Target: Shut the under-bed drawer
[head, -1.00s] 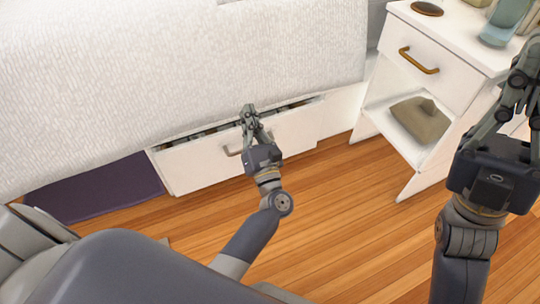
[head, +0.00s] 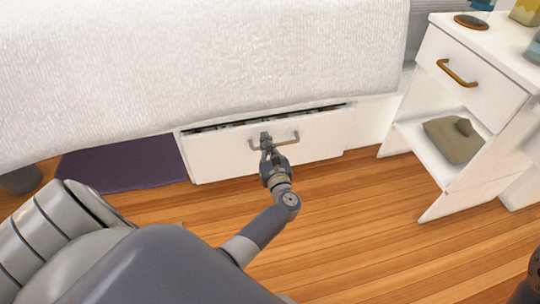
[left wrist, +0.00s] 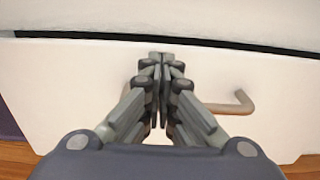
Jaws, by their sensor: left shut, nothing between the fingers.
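The white under-bed drawer (head: 225,157) is slightly open under the bed, with a narrow dark gap along its top edge. Its grey bar handle (head: 290,141) is on the front face. My left gripper (head: 266,141) is shut and empty at the drawer front, in front of the handle's left part. In the left wrist view, the closed fingertips (left wrist: 160,58) are near the drawer front's (left wrist: 70,90) upper edge, and the handle (left wrist: 240,103) shows to their right. I cannot tell whether the fingertips touch the front. My right gripper is out of view.
The bed (head: 200,70) with its white cover overhangs the drawer. A white nightstand (head: 437,190) with a brass-handled drawer stands at the right. A purple mat (head: 120,165) lies left of the drawer. The wooden floor (head: 350,220) in front is clear.

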